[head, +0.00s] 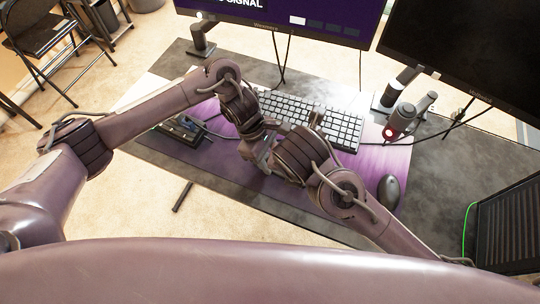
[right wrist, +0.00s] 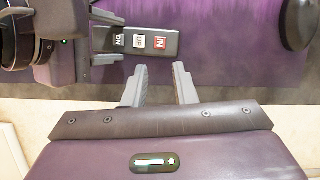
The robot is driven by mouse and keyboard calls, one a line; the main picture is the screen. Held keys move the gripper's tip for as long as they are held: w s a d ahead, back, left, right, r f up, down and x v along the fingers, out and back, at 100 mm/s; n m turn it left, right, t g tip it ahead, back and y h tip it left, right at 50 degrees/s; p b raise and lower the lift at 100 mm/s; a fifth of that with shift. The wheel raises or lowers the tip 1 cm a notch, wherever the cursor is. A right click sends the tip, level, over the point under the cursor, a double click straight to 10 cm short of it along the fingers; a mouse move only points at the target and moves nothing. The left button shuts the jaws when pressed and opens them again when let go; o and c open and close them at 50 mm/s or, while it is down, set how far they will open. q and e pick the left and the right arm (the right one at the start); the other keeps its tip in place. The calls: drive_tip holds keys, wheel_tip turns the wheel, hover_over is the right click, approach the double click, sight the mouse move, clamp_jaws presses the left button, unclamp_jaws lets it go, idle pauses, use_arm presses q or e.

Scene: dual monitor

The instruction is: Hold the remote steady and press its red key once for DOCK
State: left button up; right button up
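The dark remote (right wrist: 172,45) lies in the upper middle of the right wrist view. In the head view my arms meet over the desk mat, and the remote cannot be made out there.
A keyboard (head: 340,128) lies behind my wrists on the purple mat (head: 379,160). A mouse (head: 389,190) is to the right, with a microphone (head: 405,118) behind it. Two monitors (head: 290,18) (head: 465,50) stand at the back; the left one shows "SIGNAL". A black case (head: 510,228) stands at right.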

clamp_jaws()
idle(1.4)
